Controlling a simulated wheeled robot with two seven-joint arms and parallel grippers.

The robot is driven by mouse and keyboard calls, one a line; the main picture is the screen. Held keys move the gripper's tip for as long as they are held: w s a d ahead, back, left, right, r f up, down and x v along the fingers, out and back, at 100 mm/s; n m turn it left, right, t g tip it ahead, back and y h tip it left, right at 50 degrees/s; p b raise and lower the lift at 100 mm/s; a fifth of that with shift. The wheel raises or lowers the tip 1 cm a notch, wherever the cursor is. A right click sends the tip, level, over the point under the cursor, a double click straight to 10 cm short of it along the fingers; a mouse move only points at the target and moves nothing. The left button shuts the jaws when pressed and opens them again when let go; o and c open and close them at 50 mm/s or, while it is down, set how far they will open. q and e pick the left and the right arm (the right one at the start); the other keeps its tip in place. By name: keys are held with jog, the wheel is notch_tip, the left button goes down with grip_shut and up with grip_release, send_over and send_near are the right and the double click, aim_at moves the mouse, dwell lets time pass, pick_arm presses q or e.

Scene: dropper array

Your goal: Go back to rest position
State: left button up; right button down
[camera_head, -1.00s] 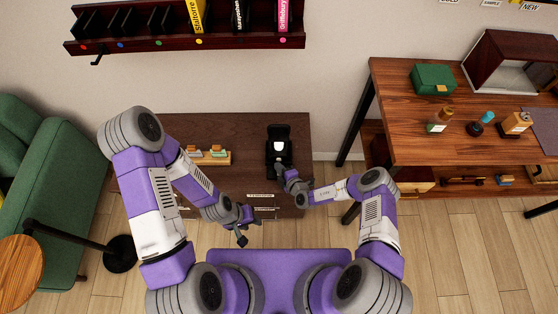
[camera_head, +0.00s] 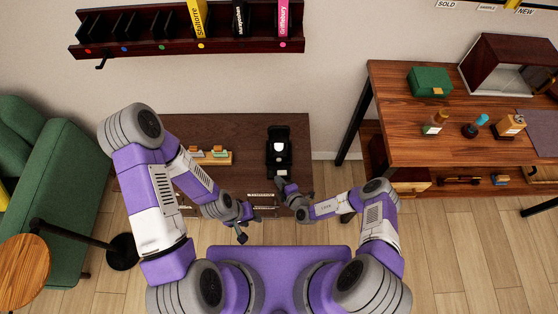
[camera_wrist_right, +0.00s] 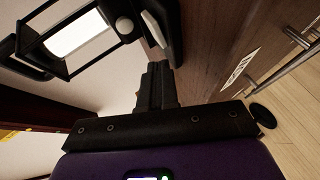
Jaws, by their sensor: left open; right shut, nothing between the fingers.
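My left gripper (camera_head: 242,223) is open and empty in the head view. It hangs in front of the brown cabinet's (camera_head: 240,130) drawer side. My right gripper (camera_head: 282,183) is shut with nothing between its fingers, just in front of a black device (camera_head: 278,150) with a white round part on the cabinet top. In the right wrist view the shut fingers (camera_wrist_right: 155,72) point toward the cabinet, with the black frame of the device (camera_wrist_right: 80,40) at upper left. From these views I cannot tell whether the fingers touch the device.
A wooden holder with small items (camera_head: 212,157) stands on the cabinet left of the device. A drawer handle (camera_wrist_right: 290,72) is close on the right in the wrist view. A wooden table (camera_head: 430,150) is at right, a green sofa (camera_head: 55,200) at left. A dark wall shelf (camera_head: 140,42) hangs above.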

dwell(0.3)
jog(key=s+a+r+n+g+y, duration=0.35)
jog(key=s+n+g, duration=0.25)
jog(key=s+n, duration=0.3)
jog(key=s+a+r+n+g+y, duration=0.2)
jog(key=s+r+n+g, duration=0.3)
jog(key=n, duration=0.6)
jog(key=s+d+n+g+h, duration=0.45)
jog(key=s+d+n, duration=0.3)
jog(key=n, duration=0.45)
jog(key=w+d+r+n+t+h, duration=0.1)
jog(key=d+r+n+t+h, duration=0.3)
jog(key=n, duration=1.2)
jog(key=d+r, duration=0.1)
jog(key=d, duration=0.2)
jog(key=shift+w+d+r, duration=0.2)
jog(key=shift+w+r, duration=0.2)
